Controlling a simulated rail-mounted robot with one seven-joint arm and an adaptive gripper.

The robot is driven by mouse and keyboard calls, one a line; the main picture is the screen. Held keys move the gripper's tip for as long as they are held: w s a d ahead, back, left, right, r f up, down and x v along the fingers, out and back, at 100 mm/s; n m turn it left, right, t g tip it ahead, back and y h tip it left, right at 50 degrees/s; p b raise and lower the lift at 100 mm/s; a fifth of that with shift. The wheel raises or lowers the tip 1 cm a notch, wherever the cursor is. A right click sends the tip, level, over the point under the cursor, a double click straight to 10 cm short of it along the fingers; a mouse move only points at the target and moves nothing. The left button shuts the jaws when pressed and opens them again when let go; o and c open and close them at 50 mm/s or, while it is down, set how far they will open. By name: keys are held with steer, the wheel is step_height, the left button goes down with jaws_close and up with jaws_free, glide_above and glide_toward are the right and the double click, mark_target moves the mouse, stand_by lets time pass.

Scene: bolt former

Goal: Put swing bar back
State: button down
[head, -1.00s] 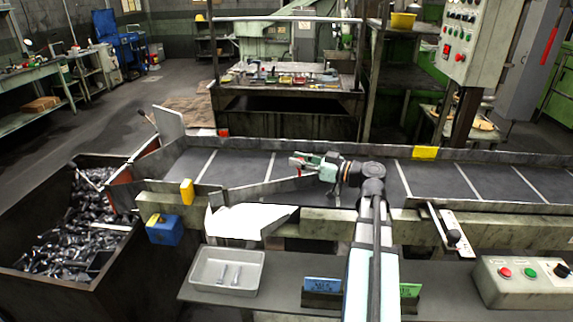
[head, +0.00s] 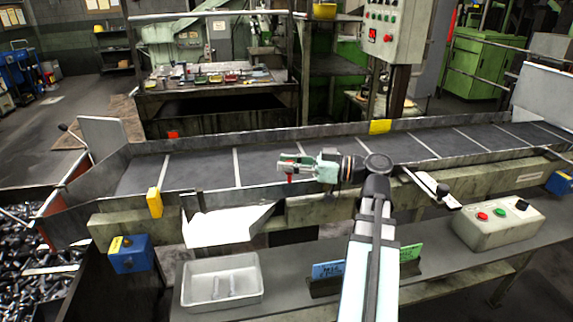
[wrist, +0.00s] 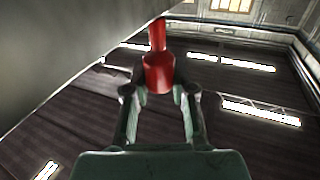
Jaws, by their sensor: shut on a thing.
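My gripper (head: 288,167) is over the near side of the conveyor (head: 200,170), left of its middle. In the wrist view its two fingers (wrist: 160,92) are shut on a red upright handle (wrist: 158,72). A little of the red also shows under the fingers in the head view (head: 289,179). The grey swing bar (head: 245,193) lies below and left of my gripper, close along the conveyor's near edge. The join between handle and bar is hidden. A broad grey surface (wrist: 60,50) fills the wrist view's upper left.
A white chute (head: 225,226) and a yellow block (head: 155,202) stand at the near edge. A bolt bin (head: 35,240) is at the left. A grey tray (head: 222,282), sign holders and a button box (head: 500,222) stand on the near shelf. The belt is clear.

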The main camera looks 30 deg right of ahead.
steer(key=shift+s+a, duration=0.15)
steer(key=c, duration=1)
jaws_free()
steer(key=shift+c, duration=0.2)
steer(key=shift+o, duration=0.5)
steer(key=shift+s, duration=0.2)
steer(key=shift+w, duration=0.15)
steer(key=v, duration=1.2)
step_height(320, 180, up, 8)
steer(key=p, duration=0.3)
